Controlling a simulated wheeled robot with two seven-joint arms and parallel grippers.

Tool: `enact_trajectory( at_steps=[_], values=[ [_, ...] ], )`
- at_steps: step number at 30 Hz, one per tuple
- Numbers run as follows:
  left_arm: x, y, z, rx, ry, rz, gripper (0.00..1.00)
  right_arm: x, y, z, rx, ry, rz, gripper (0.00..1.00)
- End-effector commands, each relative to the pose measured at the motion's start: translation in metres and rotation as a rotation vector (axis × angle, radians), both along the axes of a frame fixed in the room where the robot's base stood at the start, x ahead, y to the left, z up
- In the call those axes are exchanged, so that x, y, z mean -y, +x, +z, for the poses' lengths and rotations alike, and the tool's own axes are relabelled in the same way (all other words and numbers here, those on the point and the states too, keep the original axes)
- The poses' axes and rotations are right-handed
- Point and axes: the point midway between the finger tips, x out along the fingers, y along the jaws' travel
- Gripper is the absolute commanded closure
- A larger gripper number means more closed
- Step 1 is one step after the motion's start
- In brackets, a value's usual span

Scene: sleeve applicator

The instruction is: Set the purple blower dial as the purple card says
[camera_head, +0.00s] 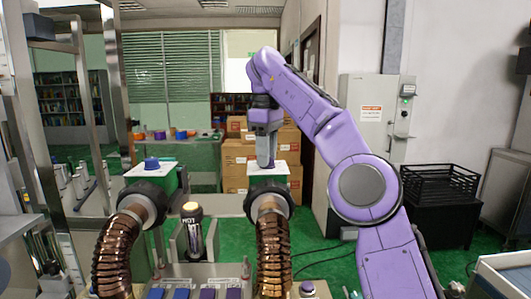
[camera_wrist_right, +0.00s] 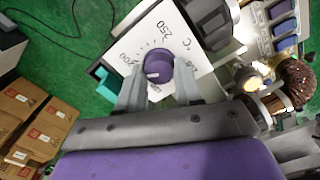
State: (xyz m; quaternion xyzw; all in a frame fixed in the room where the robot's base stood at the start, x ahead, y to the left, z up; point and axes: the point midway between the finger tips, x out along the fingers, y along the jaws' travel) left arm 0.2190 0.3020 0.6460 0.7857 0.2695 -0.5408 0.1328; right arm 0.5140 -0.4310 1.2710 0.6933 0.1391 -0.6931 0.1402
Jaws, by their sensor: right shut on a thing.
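The purple dial (camera_wrist_right: 158,64) sits on a white scale plate (camera_wrist_right: 125,45) marked 200, 250 and C. A light mark on the dial points to its lower left in the wrist view. My right gripper (camera_wrist_right: 157,74) is shut on the dial, one finger on each side. In the head view my right gripper (camera_head: 265,163) reaches down onto the white top of the right green blower box (camera_head: 293,184) and hides the dial. I cannot make out a purple card with readable writing. My left gripper is not in view.
A second green blower with a blue dial (camera_head: 152,163) stands at the left. Cardboard boxes (camera_head: 237,160) are stacked behind. A black crate (camera_head: 440,185) stands at the right.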

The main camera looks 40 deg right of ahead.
Motion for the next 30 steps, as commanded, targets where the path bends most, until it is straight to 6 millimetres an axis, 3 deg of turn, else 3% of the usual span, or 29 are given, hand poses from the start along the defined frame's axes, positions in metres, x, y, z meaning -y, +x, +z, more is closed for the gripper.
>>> enact_trajectory(
  at_steps=[3, 4, 6, 17, 24, 30],
  values=[
    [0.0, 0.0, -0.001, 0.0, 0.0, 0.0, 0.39, 0.0, 0.0, -0.003, -0.005, 0.002, 0.001, 0.95],
    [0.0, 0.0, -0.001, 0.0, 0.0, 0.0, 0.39, 0.0, 0.0, -0.003, -0.005, 0.002, 0.001, 0.62],
    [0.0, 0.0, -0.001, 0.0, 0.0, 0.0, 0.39, 0.0, 0.0, -0.003, -0.004, 0.003, 0.001, 0.39],
    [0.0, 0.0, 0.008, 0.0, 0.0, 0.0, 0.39, -0.001, 0.001, 0.008, -0.001, 0.001, 0.002, 0.39],
    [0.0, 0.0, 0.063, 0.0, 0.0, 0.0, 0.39, 0.0, 0.001, 0.064, -0.002, 0.0, 0.002, 0.39],
    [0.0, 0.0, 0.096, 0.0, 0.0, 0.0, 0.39, 0.0, 0.001, 0.097, -0.003, 0.002, 0.001, 0.39]
  ],
)
